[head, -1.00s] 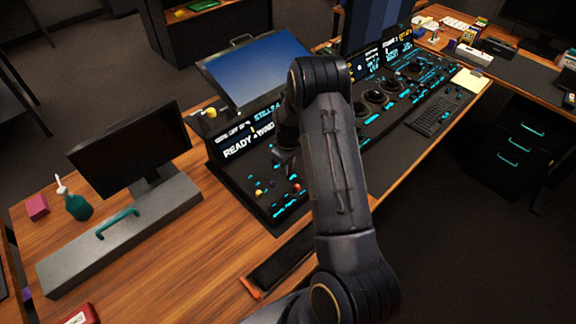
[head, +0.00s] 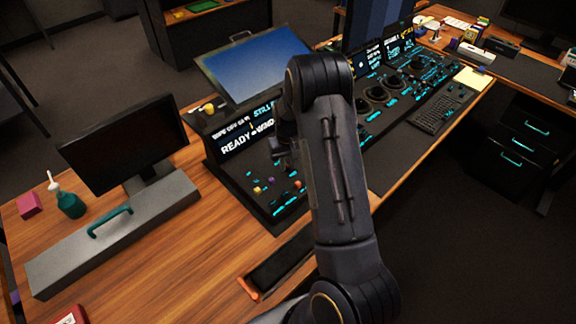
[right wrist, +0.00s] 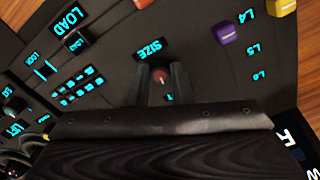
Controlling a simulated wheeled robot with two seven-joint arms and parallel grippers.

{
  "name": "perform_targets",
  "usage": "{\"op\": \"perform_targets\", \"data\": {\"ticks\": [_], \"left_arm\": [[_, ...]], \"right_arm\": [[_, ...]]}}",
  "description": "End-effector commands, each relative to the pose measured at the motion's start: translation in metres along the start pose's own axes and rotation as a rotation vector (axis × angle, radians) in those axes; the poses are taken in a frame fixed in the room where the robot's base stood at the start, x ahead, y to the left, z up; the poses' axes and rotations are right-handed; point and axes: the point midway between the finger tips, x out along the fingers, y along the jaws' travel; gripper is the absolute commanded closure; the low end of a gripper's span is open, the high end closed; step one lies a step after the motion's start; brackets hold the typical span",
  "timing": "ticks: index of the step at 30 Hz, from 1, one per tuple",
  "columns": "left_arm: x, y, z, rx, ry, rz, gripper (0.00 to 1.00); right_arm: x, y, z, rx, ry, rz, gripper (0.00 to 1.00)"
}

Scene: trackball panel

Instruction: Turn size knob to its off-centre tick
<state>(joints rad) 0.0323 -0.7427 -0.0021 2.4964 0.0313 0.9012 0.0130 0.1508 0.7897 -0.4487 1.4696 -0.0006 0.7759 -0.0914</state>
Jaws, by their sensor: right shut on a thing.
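The size knob (right wrist: 160,74), a small dark knob with a reddish mark on top, sits just below the SIZE label (right wrist: 150,49) in the right wrist view. My right gripper (right wrist: 160,84) is shut on it, with one finger on each side. In the head view my right gripper (head: 281,152) is low over the black control panel (head: 232,179), and my arm covers part of the panel. I cannot make out the knob there. The off-centre tick cannot be told apart at this size. My left gripper is not in view.
Purple (right wrist: 228,33) and yellow (right wrist: 283,7) caps stand near the L4 to L6 labels. A LOAD control (right wrist: 76,41) is to the left. A lit READY screen (head: 247,138) rises behind the panel. Bare wooden desk (head: 190,250) lies in front of it.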

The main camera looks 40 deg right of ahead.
Motion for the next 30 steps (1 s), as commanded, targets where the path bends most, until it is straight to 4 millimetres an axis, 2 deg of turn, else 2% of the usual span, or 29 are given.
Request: {"op": "perform_targets", "data": {"ticks": [18, 30], "left_arm": [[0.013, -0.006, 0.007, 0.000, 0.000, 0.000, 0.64], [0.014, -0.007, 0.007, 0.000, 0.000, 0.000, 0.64]], "right_arm": [[0.000, 0.000, 0.000, 0.571, 0.000, 0.000, 1.00], [0.000, 0.000, 0.000, 0.805, 0.000, 0.000, 1.00]]}}
